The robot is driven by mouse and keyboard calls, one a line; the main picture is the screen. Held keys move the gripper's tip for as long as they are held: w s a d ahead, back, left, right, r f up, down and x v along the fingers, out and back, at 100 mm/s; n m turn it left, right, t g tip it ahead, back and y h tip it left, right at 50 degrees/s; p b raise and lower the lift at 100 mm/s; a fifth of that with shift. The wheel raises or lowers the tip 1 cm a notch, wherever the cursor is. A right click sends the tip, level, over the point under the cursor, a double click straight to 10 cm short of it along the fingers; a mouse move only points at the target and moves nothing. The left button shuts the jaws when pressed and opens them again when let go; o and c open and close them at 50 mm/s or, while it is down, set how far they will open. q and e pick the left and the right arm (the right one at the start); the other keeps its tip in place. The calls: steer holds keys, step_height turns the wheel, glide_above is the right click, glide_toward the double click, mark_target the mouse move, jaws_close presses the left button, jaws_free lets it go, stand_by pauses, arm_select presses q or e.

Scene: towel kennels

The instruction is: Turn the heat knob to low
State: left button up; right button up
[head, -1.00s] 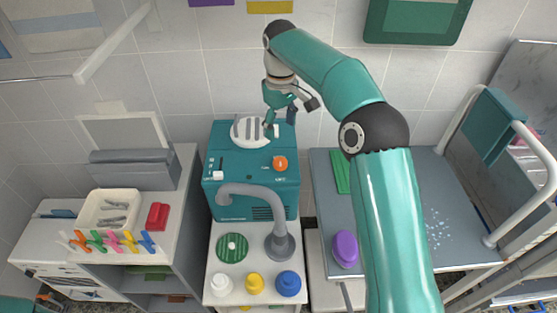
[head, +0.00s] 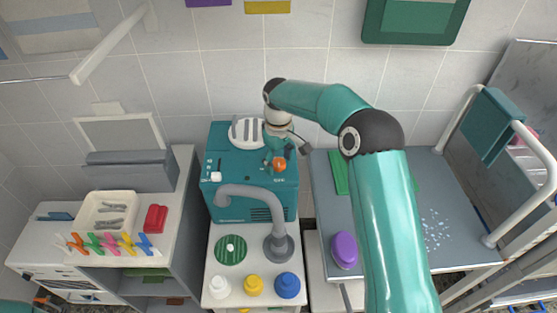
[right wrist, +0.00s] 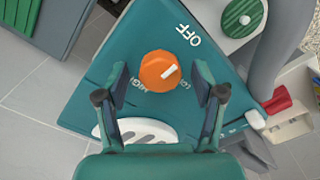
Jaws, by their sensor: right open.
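The orange heat knob (head: 280,164) is on the sloped face of the teal heater unit (head: 228,165). In the right wrist view the knob (right wrist: 159,71) has a white mark pointing up and right, between the "OFF" label and a partly hidden "LO..." label. "HIGH" is printed at its lower left. My right gripper (head: 275,158) is over the knob. Its two open fingers (right wrist: 161,98) stand on either side, with visible gaps; I cannot tell whether they touch it. My left gripper is not in view.
A grey curved pipe (head: 250,192) rises in front of the heater. A white slotted disc (head: 245,132) lies on its top. Several bottles, such as the blue one (head: 287,285), stand on the counter below. A grey table (head: 440,190) with a purple jar (head: 344,249) is at right.

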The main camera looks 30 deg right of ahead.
steer(key=c, duration=1.1)
steer(key=shift+c, duration=0.2)
steer(key=shift+m, duration=0.4)
steer(key=m, duration=0.3)
steer(key=shift+m, duration=0.3)
steer(key=m, duration=0.4)
steer(key=shift+b, duration=0.35)
steer(key=m, duration=0.5)
steer(key=shift+r, duration=0.1)
steer(key=m+b, duration=0.1)
steer(key=m, duration=0.3)
steer(key=shift+w, duration=0.1)
steer(key=shift+m, duration=0.3)
